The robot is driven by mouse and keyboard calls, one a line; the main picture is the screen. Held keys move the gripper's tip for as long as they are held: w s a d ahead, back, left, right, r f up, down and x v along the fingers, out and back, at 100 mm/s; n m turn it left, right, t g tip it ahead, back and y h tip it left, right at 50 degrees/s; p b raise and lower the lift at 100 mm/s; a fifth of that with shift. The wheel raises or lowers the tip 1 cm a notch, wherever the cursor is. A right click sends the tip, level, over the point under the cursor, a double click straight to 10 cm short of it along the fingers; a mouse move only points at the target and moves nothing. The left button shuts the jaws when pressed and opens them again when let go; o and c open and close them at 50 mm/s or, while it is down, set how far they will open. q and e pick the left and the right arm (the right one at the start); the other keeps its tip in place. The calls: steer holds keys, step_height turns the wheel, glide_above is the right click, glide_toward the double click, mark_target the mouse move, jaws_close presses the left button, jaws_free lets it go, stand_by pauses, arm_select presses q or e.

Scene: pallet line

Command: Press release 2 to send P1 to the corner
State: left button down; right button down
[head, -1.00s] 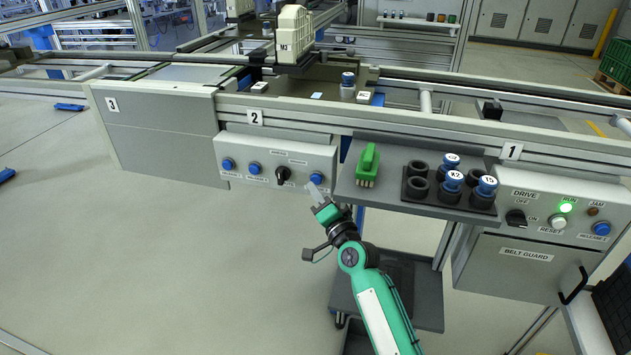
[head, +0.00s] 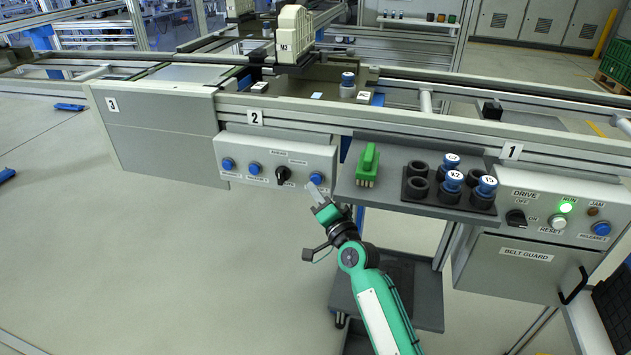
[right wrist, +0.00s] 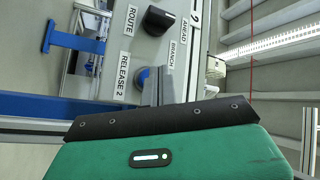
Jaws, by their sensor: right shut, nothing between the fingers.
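The control panel of station 2 (head: 245,183) carries several blue buttons and a black route knob (head: 283,174). The rightmost blue button (head: 317,179) is the one labelled RELEASE 2 in the right wrist view (right wrist: 143,75). My right gripper (head: 313,192) is shut and empty, its fingertips right at this button; the fingers (right wrist: 157,88) partly cover it in the right wrist view. I cannot tell whether they touch or press it. A part with a blue cap (head: 348,80) stands on the line above the panel. No P1 marking is readable. My left gripper is not in view.
A grey shelf (head: 400,208) right of the panel holds a green connector-like piece (head: 367,165) and black holders with several blue-capped parts (head: 453,180). Station 1's drive panel (head: 535,220) shows a lit green lamp. A grey cart (head: 415,295) stands below.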

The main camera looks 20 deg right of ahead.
steer(key=shift+w+d, duration=0.1)
steer(key=shift+w, duration=0.05)
stand_by(0.3)
steer(key=shift+w+d, duration=0.15)
steer(key=shift+w, duration=0.1)
steer(key=shift+w+d, duration=0.25)
steer(key=shift+w, duration=0.1)
stand_by(0.7)
stand_by(0.5)
steer(key=shift+s+a+p, duration=0.4)
steer(key=shift+s+a, duration=0.05)
steer(key=shift+s, duration=0.3)
